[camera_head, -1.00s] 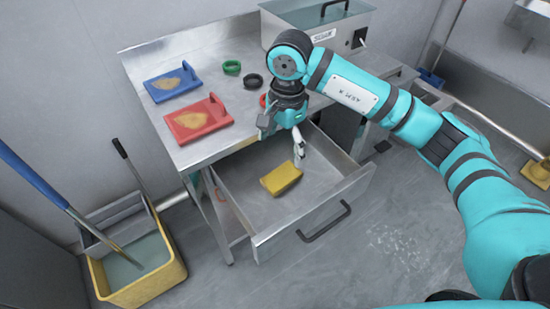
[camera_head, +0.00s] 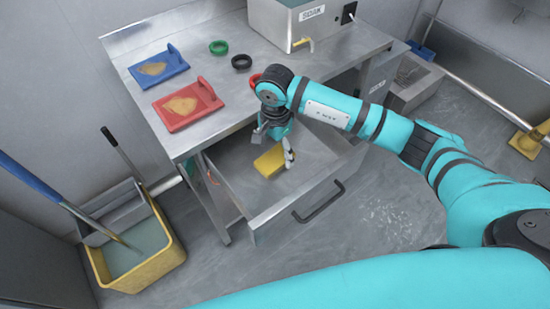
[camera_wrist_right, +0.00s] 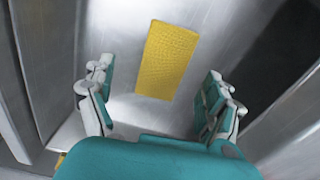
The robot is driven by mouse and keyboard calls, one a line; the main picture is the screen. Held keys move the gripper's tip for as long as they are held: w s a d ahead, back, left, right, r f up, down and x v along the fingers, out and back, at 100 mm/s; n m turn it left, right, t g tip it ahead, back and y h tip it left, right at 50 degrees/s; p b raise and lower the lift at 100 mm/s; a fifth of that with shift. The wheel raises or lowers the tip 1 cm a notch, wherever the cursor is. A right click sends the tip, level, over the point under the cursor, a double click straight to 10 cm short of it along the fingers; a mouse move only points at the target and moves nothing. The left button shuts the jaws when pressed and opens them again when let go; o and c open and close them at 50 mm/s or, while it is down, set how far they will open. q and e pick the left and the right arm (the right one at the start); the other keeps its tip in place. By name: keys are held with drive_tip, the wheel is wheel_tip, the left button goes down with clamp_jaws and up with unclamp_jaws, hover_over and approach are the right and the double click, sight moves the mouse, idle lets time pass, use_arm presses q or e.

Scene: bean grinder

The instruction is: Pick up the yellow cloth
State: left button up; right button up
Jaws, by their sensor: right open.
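The yellow cloth (camera_head: 270,162) lies flat on the bottom of the open metal drawer (camera_head: 262,228). It is a folded rectangular block with a textured face, and it also shows in the right wrist view (camera_wrist_right: 166,60). My right gripper (camera_head: 274,150) reaches down into the drawer above the cloth and partly covers it in the head view. In the right wrist view its two fingers (camera_wrist_right: 155,105) are spread apart with nothing between them. The cloth lies beyond the fingertips, in line with the gap. My left gripper is not in view.
The drawer's front wall with a black handle (camera_head: 320,203) and its side walls surround the cloth. The metal table (camera_head: 215,110) above holds a blue tray (camera_head: 158,68), a red tray (camera_head: 183,106) and rings. A yellow mop bucket (camera_head: 140,270) stands at left.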

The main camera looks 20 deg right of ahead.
sight(275, 158)
drive_tip(key=f, duration=0.3)
drive_tip(key=shift+w+f+p, duration=0.35)
drive_tip(key=shift+w+f, duration=0.05)
drive_tip(key=shift+f, duration=0.55)
drive_tip(key=shift+d, duration=0.1)
drive_tip(key=c, duration=1.2)
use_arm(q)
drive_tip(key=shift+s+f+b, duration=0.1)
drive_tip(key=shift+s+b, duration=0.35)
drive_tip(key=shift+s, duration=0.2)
use_arm(e)
drive_tip(key=shift+r, duration=5.05)
drive_tip(key=shift+c, duration=0.2)
